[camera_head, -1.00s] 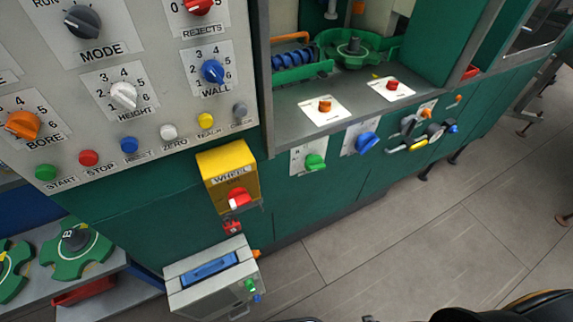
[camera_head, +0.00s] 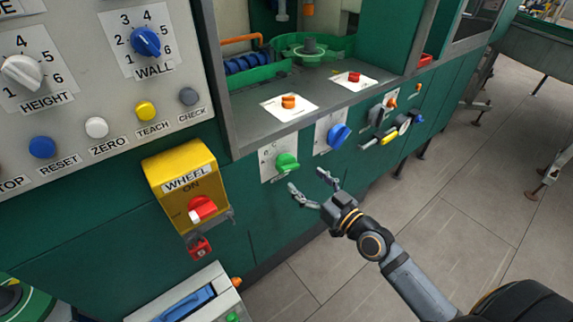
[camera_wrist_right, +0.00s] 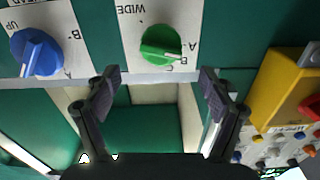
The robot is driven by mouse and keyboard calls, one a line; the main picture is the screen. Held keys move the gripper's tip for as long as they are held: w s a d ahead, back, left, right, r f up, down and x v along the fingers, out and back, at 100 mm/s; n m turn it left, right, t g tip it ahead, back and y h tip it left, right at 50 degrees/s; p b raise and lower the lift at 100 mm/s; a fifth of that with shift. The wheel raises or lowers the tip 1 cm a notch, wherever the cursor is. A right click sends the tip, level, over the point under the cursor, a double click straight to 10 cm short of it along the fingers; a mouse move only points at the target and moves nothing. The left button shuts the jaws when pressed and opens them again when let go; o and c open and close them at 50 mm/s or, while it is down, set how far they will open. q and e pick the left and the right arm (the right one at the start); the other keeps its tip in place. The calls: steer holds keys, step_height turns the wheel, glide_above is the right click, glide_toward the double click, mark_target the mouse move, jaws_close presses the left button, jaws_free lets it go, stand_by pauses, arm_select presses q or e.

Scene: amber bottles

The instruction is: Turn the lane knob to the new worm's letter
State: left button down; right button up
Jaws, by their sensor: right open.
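A green knob (camera_head: 287,163) sits on a white plate on the green cabinet front. In the right wrist view the green knob (camera_wrist_right: 162,45) has letters A, B and C beside it; its white mark points between A and B. A blue knob (camera_head: 339,136) is on the plate to its right, also in the wrist view (camera_wrist_right: 38,52) with letters. I cannot read which plate says lane. A blue worm (camera_head: 247,63) lies in the machine bay; no letter on it is legible. My right gripper (camera_head: 307,180) is open and empty, just below the green knob, apart from it. My left gripper is out of view.
A yellow WHEEL box (camera_head: 183,180) with a red switch juts out left of the knobs. Pipes and valve handles (camera_head: 390,125) stick out to the right. The bay shelf (camera_head: 235,125) overhangs above the knobs. Floor in front is open.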

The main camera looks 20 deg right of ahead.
mark_target(292, 168)
steer(key=x, duration=0.8)
steer(key=shift+w+a+p, duration=0.1)
steer(key=shift+w+p, duration=0.05)
steer(key=shift+p, duration=0.15)
steer(key=shift+w+a+f, duration=0.1)
steer(key=shift+w+a, duration=0.1)
steer(key=shift+w, duration=0.25)
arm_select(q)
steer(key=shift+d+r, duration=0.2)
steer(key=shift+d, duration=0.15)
arm_select(e)
steer(key=shift+c, duration=0.3)
steer(key=c, duration=1.1)
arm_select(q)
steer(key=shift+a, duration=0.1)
